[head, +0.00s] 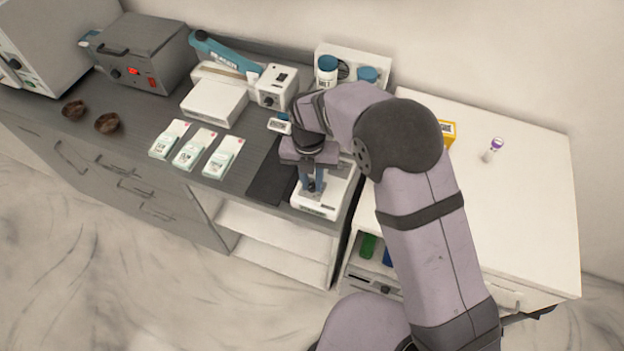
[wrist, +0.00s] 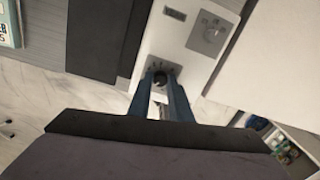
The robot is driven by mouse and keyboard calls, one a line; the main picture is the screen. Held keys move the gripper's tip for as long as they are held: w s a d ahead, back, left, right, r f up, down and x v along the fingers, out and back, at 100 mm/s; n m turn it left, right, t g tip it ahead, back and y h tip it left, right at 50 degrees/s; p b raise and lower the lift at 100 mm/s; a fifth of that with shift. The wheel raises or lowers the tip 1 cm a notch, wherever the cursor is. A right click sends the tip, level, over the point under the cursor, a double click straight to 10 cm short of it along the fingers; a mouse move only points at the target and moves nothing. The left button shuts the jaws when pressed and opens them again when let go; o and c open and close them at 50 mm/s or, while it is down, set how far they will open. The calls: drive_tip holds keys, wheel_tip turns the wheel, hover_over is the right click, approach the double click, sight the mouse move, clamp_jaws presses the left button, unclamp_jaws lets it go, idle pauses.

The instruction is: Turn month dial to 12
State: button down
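A white device (head: 318,212) stands at the right end of the grey counter, partly hidden by my arm in the head view. The wrist view shows its white face (wrist: 191,59). The lettering is too small to tell which is the month dial. My gripper (wrist: 161,76) reaches down to the device, with its blue fingers on either side of the dark knob. I cannot tell whether they press on it. The gripper also shows in the head view (head: 312,188).
A dark mat (head: 269,175) lies left of the device.

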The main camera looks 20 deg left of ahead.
drive_tip(key=shift+m, duration=0.3)
